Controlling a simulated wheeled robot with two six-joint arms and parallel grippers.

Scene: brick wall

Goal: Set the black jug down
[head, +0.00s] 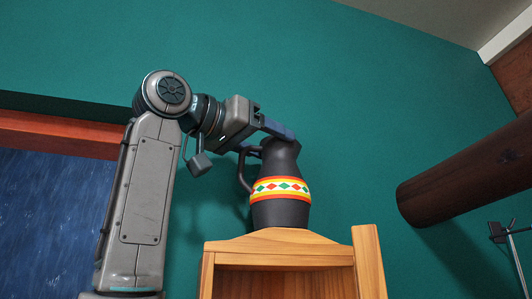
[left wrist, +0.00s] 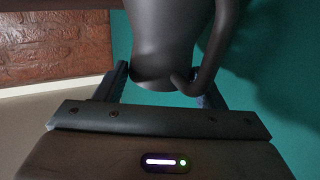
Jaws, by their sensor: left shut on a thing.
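The black jug (head: 281,208) has a yellow and red band with coloured diamonds and a handle on its left side. It looks upright at the top of a wooden shelf unit (head: 283,244). Its base meets the unit's top edge in the head view; seen from below, I cannot tell whether it touches. My left gripper (head: 279,131) reaches in from the left and is shut on the jug's neck. In the left wrist view the jug (left wrist: 167,40) is between the fingers, its handle on the right. My right gripper is not in view.
The shelf unit's right post (head: 368,262) rises beside the jug. A thick dark brown cylinder (head: 465,178) juts in from the right, with a thin metal rod (head: 516,255) below it. A green wall (head: 330,80) stands behind. The space above the jug looks clear.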

